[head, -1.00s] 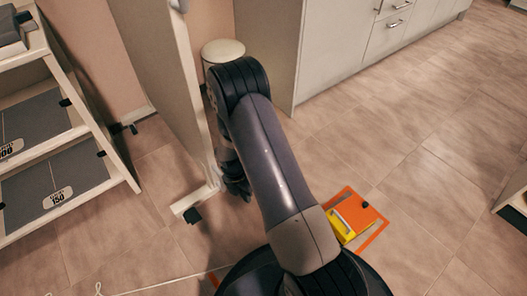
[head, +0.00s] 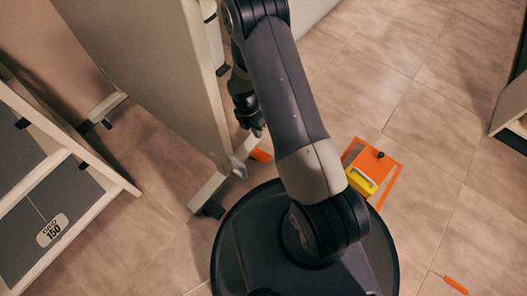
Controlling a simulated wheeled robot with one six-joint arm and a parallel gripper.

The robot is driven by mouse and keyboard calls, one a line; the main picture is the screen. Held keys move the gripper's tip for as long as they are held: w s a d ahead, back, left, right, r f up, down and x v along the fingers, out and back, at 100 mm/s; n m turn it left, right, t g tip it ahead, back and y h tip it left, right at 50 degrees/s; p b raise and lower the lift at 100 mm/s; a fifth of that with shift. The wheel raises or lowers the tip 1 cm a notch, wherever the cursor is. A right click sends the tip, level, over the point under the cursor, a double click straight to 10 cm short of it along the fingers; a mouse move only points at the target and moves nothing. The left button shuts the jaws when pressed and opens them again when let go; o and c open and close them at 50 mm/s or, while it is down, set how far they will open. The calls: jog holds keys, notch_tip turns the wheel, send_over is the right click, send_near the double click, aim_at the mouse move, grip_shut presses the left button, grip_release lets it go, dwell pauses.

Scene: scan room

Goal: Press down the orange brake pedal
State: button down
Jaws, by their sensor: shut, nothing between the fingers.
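A small orange pedal (head: 261,155) sticks out low beside the foot of the tall beige panel (head: 150,80), close to the floor. My gripper (head: 258,131) is dark, points downward and is shut with nothing in it. In the picture it is just above the orange pedal, with a small gap between them. I cannot tell the exact height of the gap. My arm hides part of the area to the right of the pedal.
An orange plate (head: 379,167) with a black knob and a yellow block (head: 361,181) lies on the floor right of my arm. An orange strip (head: 455,284) lies at lower right. Tiled floor at right is mostly clear.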

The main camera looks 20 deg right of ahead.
aim_at(265, 159)
jog(key=shift+f, duration=0.15)
jog(key=b+x, duration=0.7)
jog(key=x, duration=0.6)
jog(key=shift+s+d+f, duration=0.1)
jog(key=shift+s+f, duration=0.05)
jog(key=shift+f, duration=0.25)
jog(key=shift+s, duration=0.1)
